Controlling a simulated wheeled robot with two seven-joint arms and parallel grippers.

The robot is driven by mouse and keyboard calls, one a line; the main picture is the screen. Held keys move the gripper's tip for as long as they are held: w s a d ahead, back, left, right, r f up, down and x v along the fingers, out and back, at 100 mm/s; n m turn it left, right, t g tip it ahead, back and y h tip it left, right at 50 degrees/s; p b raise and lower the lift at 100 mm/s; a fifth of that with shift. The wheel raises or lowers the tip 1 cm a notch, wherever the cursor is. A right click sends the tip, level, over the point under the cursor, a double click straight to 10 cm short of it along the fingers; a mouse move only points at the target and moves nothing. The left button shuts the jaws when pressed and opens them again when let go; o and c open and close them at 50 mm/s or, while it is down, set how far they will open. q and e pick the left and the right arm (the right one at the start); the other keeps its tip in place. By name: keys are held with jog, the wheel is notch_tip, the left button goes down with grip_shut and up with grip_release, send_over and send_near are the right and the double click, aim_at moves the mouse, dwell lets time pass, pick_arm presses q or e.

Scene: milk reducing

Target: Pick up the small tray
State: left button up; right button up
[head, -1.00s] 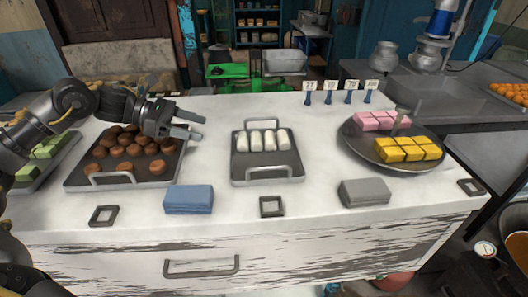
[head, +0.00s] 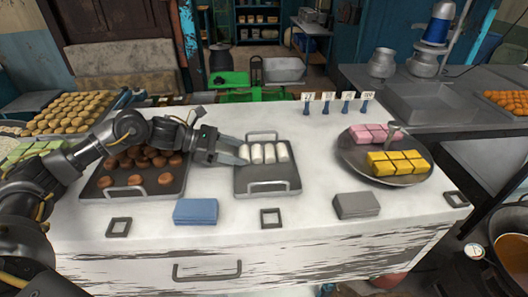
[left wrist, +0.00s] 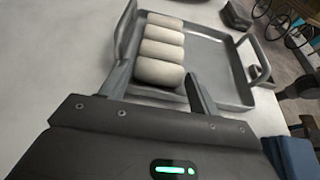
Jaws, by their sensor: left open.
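The small tray (head: 268,182) is grey metal with a handle at its far and near ends, and lies flat on the white counter. Several white rolls (head: 264,153) stand in a row in its far half. It also shows in the left wrist view (left wrist: 215,65), with the rolls (left wrist: 160,50) near the fingers. My left gripper (head: 242,152) is open and empty at the tray's left edge, beside the leftmost roll. In the left wrist view its fingers (left wrist: 158,85) reach towards the tray's near side; I cannot tell whether they touch it. My right gripper is not in view.
A tray of brown sweets (head: 130,188) lies left, under my left arm. A blue stack (head: 196,212) and a grey stack (head: 356,205) lie at the front. A round plate (head: 385,172) with pink and yellow blocks stands right. Small label stands (head: 336,104) line the back edge.

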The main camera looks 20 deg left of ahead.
pick_arm(q)
jog(key=shift+x, duration=0.95)
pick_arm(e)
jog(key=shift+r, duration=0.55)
pick_arm(q)
jog(key=shift+a, duration=0.1)
jog(key=shift+r, duration=0.1)
jog(key=c, duration=0.9)
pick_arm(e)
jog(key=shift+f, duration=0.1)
pick_arm(q)
jog(key=shift+r+b, duration=0.4)
jog(key=shift+s+d+r+b, duration=0.1)
jog(key=shift+r+b, duration=0.5)
jog(key=shift+s+d+r+b, duration=0.1)
jog(key=shift+r+b, duration=0.45)
jog(key=shift+r, duration=0.1)
jog(key=s+d+r+b, duration=0.1)
jog(key=s+d+r, duration=0.2)
jog(key=s+d+r+b, duration=0.2)
jog(key=s+d+r, duration=0.1)
jog(key=s+d+r+b, duration=0.2)
jog(key=s+d+r, duration=0.1)
jog(key=s, duration=0.1)
jog(key=shift+s+r, duration=0.1)
jog(key=shift+r, duration=0.3)
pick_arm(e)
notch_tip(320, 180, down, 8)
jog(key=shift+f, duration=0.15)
